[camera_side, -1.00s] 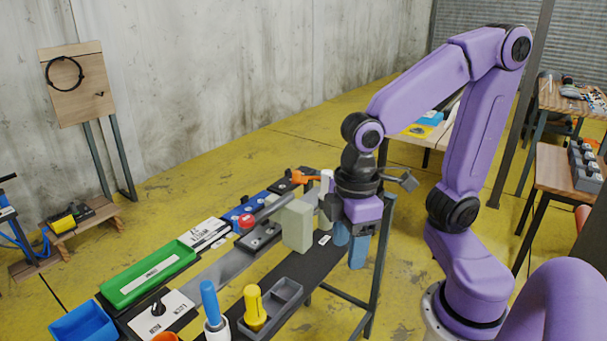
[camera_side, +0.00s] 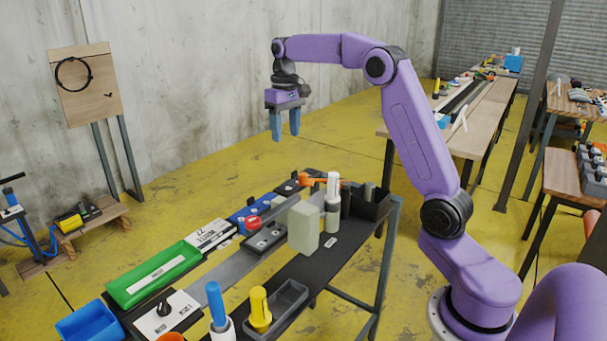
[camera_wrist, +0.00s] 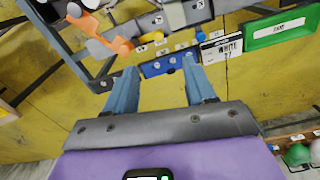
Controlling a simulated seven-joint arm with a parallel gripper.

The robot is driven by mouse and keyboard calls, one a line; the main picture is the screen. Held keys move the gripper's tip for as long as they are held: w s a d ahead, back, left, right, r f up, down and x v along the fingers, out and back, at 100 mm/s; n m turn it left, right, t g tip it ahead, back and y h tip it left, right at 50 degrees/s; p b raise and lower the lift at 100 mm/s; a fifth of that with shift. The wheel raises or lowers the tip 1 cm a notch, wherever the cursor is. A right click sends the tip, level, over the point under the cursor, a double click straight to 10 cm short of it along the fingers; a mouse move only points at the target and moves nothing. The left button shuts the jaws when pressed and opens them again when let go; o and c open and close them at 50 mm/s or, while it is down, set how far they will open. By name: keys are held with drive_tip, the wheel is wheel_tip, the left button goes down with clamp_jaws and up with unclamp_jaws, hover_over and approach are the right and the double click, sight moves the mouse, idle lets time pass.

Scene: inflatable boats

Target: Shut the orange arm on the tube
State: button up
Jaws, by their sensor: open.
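The orange arm (camera_side: 305,180) is at the far end of the bench, by a dark block; it also shows at the upper left of the wrist view (camera_wrist: 122,45). It is too small to tell whether it is open or shut. A grey rounded piece (camera_wrist: 99,48) lies beside it in the wrist view; I cannot tell surely whether this is the tube. My gripper (camera_side: 285,137) is high above and beyond the bench's far side, pointing down. Its blue fingers (camera_wrist: 160,68) are apart with nothing between them.
A pale grey-green block (camera_side: 303,228) and a white-topped bottle (camera_side: 332,202) stand near the orange arm. A blue fixture (camera_side: 247,213), a white label plate (camera_side: 210,234) and a green tray (camera_side: 152,274) line the far side. The floor below my gripper is clear.

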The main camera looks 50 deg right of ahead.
drive_tip(key=m, duration=0.2)
hover_over(303, 175)
drive_tip(key=f, duration=1.7)
drive_tip(key=shift+d+f, duration=0.1)
drive_tip(key=shift+d, duration=0.1)
drive_tip(key=shift+c, duration=0.4)
clamp_jaws()
